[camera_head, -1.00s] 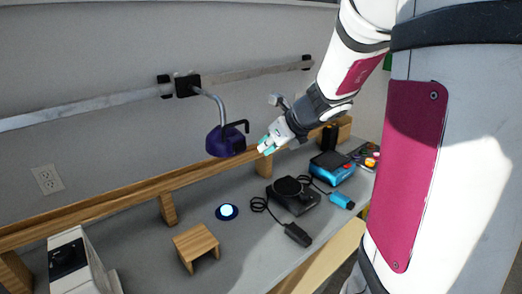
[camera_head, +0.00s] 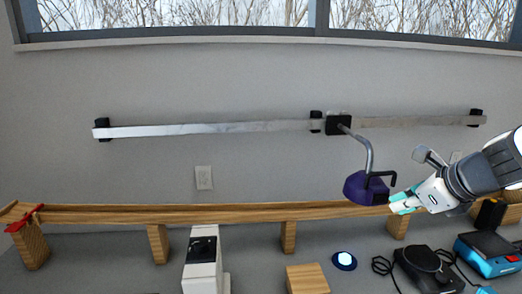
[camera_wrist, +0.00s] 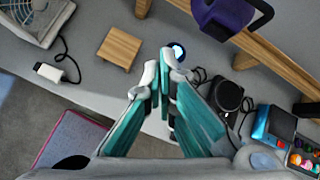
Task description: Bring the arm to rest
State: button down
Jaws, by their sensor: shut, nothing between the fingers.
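My gripper (camera_head: 393,203) is at the right side of the head view, in front of the wooden shelf and beside the purple lamp (camera_head: 358,187). It is raised above the bench. In the wrist view, the two teal fingers of my gripper (camera_wrist: 160,68) come together at their tips with nothing between them. My forearm reaches in from the right edge of the head view; the rest of my arm is outside it.
A long wooden shelf (camera_head: 200,213) on blocks runs along the wall. A metal rail (camera_head: 230,127) crosses the wall.

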jog(key=s+a+r+n+g+y, duration=0.1)
jog(key=s+a+r+n, duration=0.3)
jog(key=a+n, duration=0.5)
jog(key=s+a+n+g+h, duration=0.1)
jog(key=s+a+n, duration=0.1)
jog(key=s+n, duration=0.6)
jog(key=s+a+n+h, duration=0.2)
jog(key=s+n, duration=0.6)
jog(key=n, duration=0.4)
jog(key=shift+a+f+n+g, duration=0.2)
jog(key=shift+a+n+g, duration=0.1)
jog(key=shift+a+g, duration=0.15)
